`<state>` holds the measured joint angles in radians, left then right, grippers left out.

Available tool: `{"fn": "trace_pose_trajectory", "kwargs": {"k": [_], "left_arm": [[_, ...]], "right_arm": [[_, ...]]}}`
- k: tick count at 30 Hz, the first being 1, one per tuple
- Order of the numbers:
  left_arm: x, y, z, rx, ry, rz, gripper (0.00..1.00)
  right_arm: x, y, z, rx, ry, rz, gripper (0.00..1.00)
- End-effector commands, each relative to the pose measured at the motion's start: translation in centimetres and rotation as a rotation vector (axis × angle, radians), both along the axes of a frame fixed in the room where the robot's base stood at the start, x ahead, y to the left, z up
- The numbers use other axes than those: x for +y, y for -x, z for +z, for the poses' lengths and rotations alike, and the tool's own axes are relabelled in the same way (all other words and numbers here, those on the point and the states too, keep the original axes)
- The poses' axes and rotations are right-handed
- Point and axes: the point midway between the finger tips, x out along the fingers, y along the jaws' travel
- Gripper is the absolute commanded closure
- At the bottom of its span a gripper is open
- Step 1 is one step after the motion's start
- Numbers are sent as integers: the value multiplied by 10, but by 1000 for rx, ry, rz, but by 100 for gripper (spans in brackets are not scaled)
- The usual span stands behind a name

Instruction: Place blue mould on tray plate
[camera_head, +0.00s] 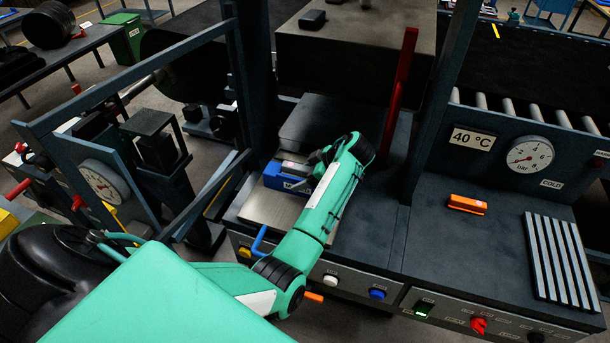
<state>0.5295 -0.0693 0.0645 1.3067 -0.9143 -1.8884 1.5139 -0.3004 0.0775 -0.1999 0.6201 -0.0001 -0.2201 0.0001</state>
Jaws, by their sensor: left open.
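The blue mould (273,178) lies on the silver tray plate (262,208), near the plate's back edge. It has a grey part on top and a light label on its front side. A blue handle (259,241) sticks out at the front of the tray plate. My left gripper (312,168) is open at the right end of the mould, very close to it. My left wrist and forearm hide the right part of the tray plate and the fingertips partly, so I cannot tell whether they touch the mould. My right gripper is not in view.
A dark block (318,122) sits behind the tray plate, under the large press head (352,60). A red upright lever (400,85) stands to the right. An orange piece (467,204) and a slatted grey rack (565,258) lie on the right bench, with clear room between.

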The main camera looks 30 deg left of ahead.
Motion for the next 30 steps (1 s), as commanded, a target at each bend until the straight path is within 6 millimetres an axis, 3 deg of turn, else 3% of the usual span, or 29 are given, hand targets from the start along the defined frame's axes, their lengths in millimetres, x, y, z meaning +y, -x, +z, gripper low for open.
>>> {"fn": "trace_pose_trajectory", "kwargs": {"k": [9,15,22,30], "left_arm": [[-42,-12,38,-6,3,-3,26],[-67,-17,66,-4,4,-1,26],[-81,-20,82,-2,2,-1,26],[-82,-20,85,-1,0,-1,26]], "right_arm": [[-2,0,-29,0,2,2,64],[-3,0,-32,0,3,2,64],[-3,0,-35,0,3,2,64],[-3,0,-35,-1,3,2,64]]}}
